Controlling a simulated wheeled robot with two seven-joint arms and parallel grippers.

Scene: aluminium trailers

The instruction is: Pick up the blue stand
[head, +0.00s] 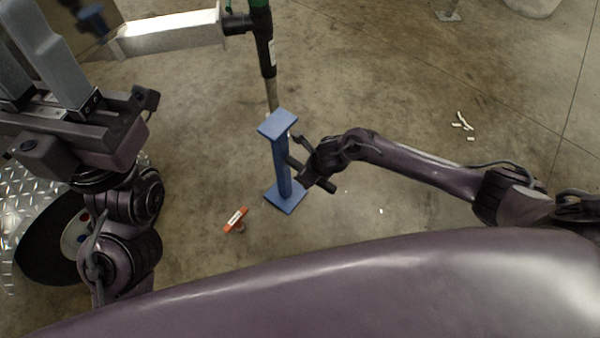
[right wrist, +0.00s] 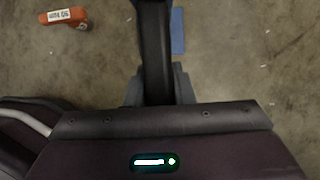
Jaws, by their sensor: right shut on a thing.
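The blue stand (head: 282,165) is a post with a flat square plate at each end, roughly upright in the head view. I cannot tell whether its bottom plate touches the floor. My right gripper (head: 296,168) is shut on the post from the right side, below the top plate. In the right wrist view the post shows dark between the fingers (right wrist: 157,88), with a strip of the blue bottom plate (right wrist: 178,30) beside it. My left gripper (head: 24,62) is at the upper left, its two grey fingers apart and away from the stand; its tips are partly cut off.
An orange tool (head: 236,220) with a white label lies on the floor left of the stand. A dark jack post (head: 264,45) and a metal trailer beam (head: 170,33) are behind. A wheel (head: 45,245) is at lower left. Small white scraps (head: 462,122) lie on otherwise clear floor at right.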

